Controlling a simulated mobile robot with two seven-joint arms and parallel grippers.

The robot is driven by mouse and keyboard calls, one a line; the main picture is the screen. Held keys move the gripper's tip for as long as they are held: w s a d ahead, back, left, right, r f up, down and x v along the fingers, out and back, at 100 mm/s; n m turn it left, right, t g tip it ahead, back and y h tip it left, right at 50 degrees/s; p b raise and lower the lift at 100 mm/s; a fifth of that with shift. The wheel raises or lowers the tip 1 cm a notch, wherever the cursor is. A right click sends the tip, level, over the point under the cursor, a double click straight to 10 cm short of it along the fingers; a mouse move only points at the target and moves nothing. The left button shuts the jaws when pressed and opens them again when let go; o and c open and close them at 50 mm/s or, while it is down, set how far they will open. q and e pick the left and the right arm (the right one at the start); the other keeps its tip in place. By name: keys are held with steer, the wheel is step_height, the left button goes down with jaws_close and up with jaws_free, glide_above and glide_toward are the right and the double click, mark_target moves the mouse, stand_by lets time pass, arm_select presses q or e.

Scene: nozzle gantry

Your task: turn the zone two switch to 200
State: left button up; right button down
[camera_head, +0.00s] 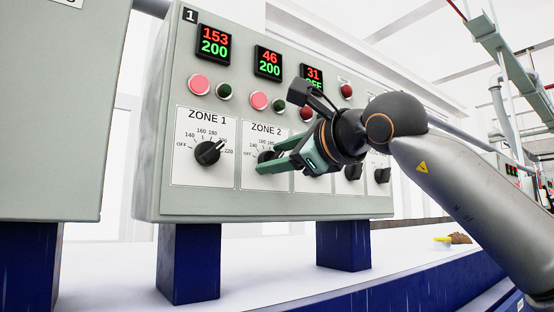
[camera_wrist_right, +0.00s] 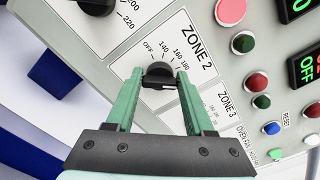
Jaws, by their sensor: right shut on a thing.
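The zone two switch is a black rotary knob (camera_wrist_right: 158,73) on the white ZONE 2 plate (camera_head: 267,130). In the wrist view its dial marks OFF, 140, 160 and 180 show; the rest of the dial is hidden by my gripper. My right gripper (camera_wrist_right: 155,84) has its green fingers on both sides of the knob, shut on it. In the head view the right gripper (camera_head: 262,160) reaches the knob from the right and partly covers it. The zone two display (camera_head: 268,62) reads 46 in red above 200 in green. My left gripper is not in view.
The zone one knob (camera_head: 208,152) is close to the left, under a display (camera_head: 213,42) reading 153 and 200. A third display (camera_head: 312,77) reads 31 above OFF. Pink, green and red buttons sit above the dials. More black knobs (camera_head: 382,175) are to the right.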

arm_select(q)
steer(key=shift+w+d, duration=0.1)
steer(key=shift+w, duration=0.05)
arm_select(e)
steer(key=shift+m, duration=0.4)
steer(key=c, duration=0.5)
jaws_free()
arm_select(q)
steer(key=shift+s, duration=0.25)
arm_select(e)
steer(key=shift+o, duration=1.1)
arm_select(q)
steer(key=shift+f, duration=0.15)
arm_select(e)
steer(key=shift+s+d, duration=0.1)
arm_select(q)
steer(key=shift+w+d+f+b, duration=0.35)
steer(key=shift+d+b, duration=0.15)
steer(key=shift+b, duration=0.45)
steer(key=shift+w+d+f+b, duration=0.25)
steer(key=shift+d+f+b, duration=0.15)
steer(key=shift+b, duration=0.55)
arm_select(e)
steer(key=v, duration=1.2)
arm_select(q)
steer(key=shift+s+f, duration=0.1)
arm_select(e)
steer(key=shift+s+d, duration=0.1)
steer(key=shift+s, duration=0.05)
